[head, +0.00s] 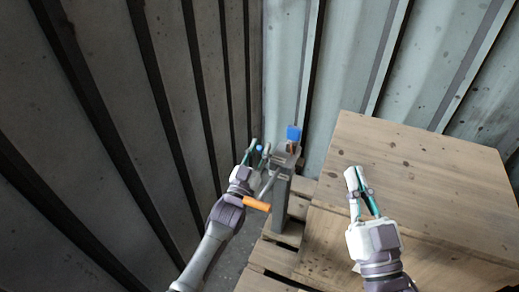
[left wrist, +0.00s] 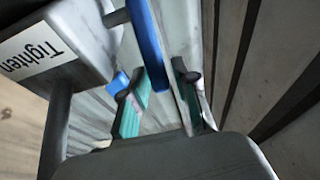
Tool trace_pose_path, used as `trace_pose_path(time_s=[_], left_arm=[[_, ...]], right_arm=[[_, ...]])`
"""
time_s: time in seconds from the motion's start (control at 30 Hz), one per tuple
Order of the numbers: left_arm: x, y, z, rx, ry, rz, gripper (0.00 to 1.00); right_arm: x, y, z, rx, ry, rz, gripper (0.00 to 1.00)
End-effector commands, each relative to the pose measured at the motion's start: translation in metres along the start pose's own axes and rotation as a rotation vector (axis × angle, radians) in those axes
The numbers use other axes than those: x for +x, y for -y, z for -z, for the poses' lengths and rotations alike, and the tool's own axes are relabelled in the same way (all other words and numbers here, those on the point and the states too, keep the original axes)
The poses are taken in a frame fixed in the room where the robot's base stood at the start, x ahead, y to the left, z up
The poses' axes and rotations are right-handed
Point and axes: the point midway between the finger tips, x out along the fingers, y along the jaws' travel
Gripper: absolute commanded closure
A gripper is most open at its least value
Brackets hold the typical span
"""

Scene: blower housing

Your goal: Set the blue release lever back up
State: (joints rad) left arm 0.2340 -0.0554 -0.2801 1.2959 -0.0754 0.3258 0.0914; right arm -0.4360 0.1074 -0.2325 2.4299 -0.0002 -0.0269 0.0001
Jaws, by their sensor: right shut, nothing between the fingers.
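A grey post-mounted device (head: 284,160) stands in the corner. A blue block (head: 293,133) sits at its top, and a small blue tip (head: 259,148) shows at its left, by my left gripper (head: 256,153). I cannot tell which blue part is the release lever. My left gripper is open, its fingers apart around the small blue tip. In the left wrist view, a long blue strip (left wrist: 147,45) on a grey bar comes down between the green-padded fingers, and another blue piece (left wrist: 117,82) lies beyond the left finger. Contact is unclear. My right gripper (head: 356,180) is shut and empty, above the wooden surface.
An orange handle (head: 257,204) sticks out below my left gripper. A grey box with a "Tighten" label (left wrist: 32,52) is close to the left in the wrist view. Corrugated walls (head: 120,100) close in behind and left. The wooden crate top (head: 420,170) at right is clear.

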Motion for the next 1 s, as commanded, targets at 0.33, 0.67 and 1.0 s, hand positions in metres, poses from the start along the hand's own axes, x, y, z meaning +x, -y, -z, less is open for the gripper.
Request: trace_pose_path(time_s=[0.33, 0.67, 1.0], left_arm=[[-0.019, 0.0, -0.001, 0.0, 0.002, 0.0, 0.71], [-0.088, 0.0, -0.001, 0.0, 0.002, 0.0, 0.71], [-0.12, 0.0, 0.0, 0.0, 0.0, 0.0, 0.71]], right_arm=[[0.0, 0.0, 0.0, 0.0, -0.001, 0.001, 1.0], [0.0, 0.0, 0.0, 0.0, -0.001, 0.0, 1.0], [0.0, 0.0, 0.0, 0.0, -0.001, 0.0, 1.0]])
